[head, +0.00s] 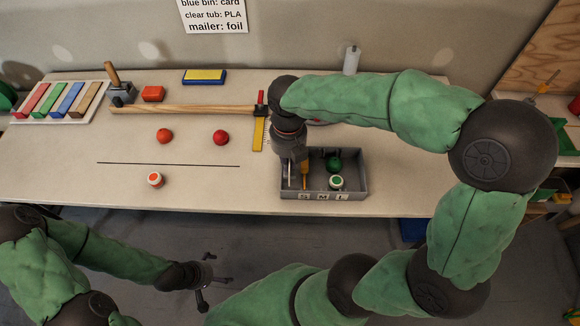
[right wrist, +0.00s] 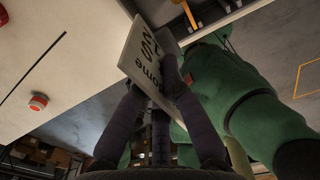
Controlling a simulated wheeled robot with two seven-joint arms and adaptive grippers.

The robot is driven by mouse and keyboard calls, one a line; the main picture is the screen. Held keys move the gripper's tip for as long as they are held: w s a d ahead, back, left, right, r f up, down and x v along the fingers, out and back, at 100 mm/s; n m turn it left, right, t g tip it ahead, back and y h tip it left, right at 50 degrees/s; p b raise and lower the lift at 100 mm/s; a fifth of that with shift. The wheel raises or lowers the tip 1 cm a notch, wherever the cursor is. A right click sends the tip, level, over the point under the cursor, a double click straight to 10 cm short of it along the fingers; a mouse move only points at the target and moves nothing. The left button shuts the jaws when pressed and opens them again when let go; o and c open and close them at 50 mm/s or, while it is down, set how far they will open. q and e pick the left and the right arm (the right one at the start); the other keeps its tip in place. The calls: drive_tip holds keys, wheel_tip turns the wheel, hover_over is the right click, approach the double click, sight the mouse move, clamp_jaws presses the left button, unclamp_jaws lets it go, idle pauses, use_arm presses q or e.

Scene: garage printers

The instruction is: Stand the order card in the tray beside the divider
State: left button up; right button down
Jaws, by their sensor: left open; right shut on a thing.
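The grey tray (head: 352,195), labelled S, M and L at its front, sits near the table's front edge. My right gripper (head: 290,163) is over its left end, shut on the order card (right wrist: 143,55). In the right wrist view the card is white with dark lettering and tilted between the fingers; in the head view it is nearly edge-on and mostly hidden. A thin orange piece (head: 304,176), perhaps the divider, stands in the tray right of the gripper. I cannot tell whether the card touches the tray. My left gripper (head: 207,283) is open and empty, below the table's front edge.
A green ball (head: 333,163) and a white jar with a green top (head: 336,182) are in the tray's right part. Two red balls (head: 165,135) and an orange-topped jar (head: 155,180) stand left. A wooden bar (head: 190,109) lies behind. The table's front left is clear.

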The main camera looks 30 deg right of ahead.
drive_tip(key=w+f, duration=0.1)
drive_tip(key=w+d+f+b, duration=0.1)
drive_tip(key=f, duration=0.1)
drive_tip(key=w+d+f, duration=0.1)
drive_tip(key=f, duration=0.1)
drive_tip(key=shift+w+d+f+b, duration=0.15)
drive_tip(key=shift+w+b, duration=0.15)
drive_tip(key=shift+b, duration=0.05)
drive_tip(key=shift+w+d+f+b, duration=0.15)
drive_tip(key=shift+f+b, duration=0.45)
drive_tip(key=shift+f, duration=1.15)
drive_tip(key=shift+f, duration=0.15)
drive_tip(key=c, duration=1.7)
unclamp_jaws()
wheel_tip(320, 180, up, 12)
drive_tip(key=p, duration=0.4)
